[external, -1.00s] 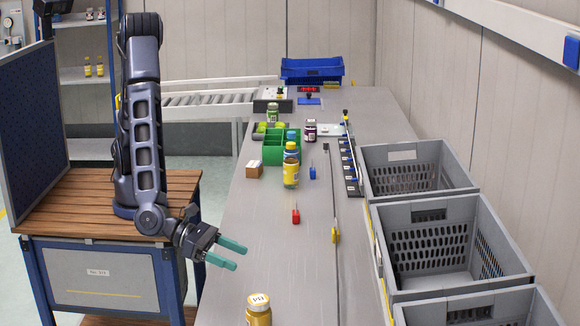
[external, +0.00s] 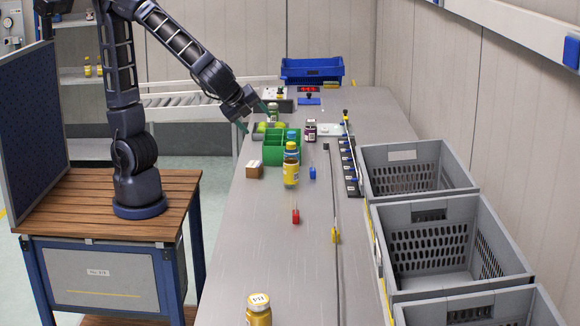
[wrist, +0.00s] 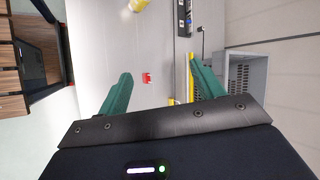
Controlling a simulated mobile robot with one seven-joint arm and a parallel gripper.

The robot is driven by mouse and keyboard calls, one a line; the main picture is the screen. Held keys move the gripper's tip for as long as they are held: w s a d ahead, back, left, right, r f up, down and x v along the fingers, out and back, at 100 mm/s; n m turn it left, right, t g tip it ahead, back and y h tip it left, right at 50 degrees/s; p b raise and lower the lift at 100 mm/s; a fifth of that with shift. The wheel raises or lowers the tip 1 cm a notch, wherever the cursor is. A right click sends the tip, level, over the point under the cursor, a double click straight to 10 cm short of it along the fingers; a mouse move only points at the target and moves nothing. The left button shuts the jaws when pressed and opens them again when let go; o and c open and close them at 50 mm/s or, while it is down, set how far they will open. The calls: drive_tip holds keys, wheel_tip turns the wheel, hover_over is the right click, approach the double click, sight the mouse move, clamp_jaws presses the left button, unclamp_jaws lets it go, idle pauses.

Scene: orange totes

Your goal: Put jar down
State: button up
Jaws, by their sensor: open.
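Several jars stand on the long grey table. A yellow jar with a pale lid (external: 258,311) is at the near edge. A greenish jar (external: 273,112) and a dark jar with a light label (external: 310,131) are farther back. My gripper (external: 254,116) is over the table's far left part, its fingers spread, close to the greenish jar in the picture; I cannot tell whether it touches it. In the wrist view the green fingers (wrist: 160,66) are apart with nothing held between them. A yellow and white object (wrist: 137,5) is cut off at the top there.
Grey crates (external: 455,212) line the right side. The near left tabletop is clear.

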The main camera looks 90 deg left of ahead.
drive_tip(key=s+a+n+h, duration=0.2)
drive_tip(key=s+a+n, duration=0.1)
drive_tip(key=s, duration=0.3)
drive_tip(key=s+a+r+n+h, duration=0.1)
drive_tip(key=s+a+n+h, duration=0.1)
drive_tip(key=s+a+n, duration=0.2)
drive_tip(key=s+a+r+n+g+h, duration=0.1)
drive_tip(key=s+a+n+h, duration=0.1)
drive_tip(key=s+n, duration=0.5)
drive_tip(key=shift+s+a+r, duration=0.25)
drive_tip(key=shift+s+a, duration=0.45)
drive_tip(key=shift+a, duration=0.05)
drive_tip(key=shift+o, duration=0.4)
drive_tip(key=shift+w+n, duration=0.1)
drive_tip(key=shift+n, duration=0.2)
